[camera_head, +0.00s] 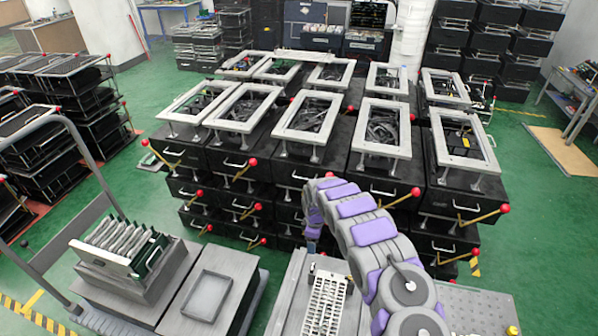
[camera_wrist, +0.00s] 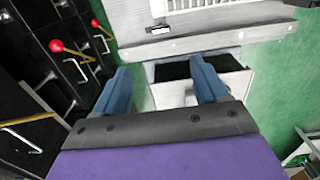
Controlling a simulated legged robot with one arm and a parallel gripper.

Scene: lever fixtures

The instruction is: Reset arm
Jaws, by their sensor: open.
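My purple and grey arm (camera_head: 352,220) arches up from the lower right in the head view and bends down near the front of the black fixture stacks. My gripper is hidden behind the arm in that view. In the wrist view my gripper (camera_wrist: 160,84) is open, with two blue fingers apart and nothing between them. Red-knobbed levers with yellow rods stand on the fronts of the black boxes; one red knob (camera_head: 505,208) is at the right in the head view. In the wrist view a red knob (camera_wrist: 56,46) is left of my gripper, apart from it.
Black boxes with grey top frames (camera_head: 311,120) fill the middle. A cart (camera_head: 205,296) with a rack of boards (camera_head: 122,245) stands at lower left. More black stacks (camera_head: 80,90) stand at left. Green floor (camera_head: 545,250) is free at right.

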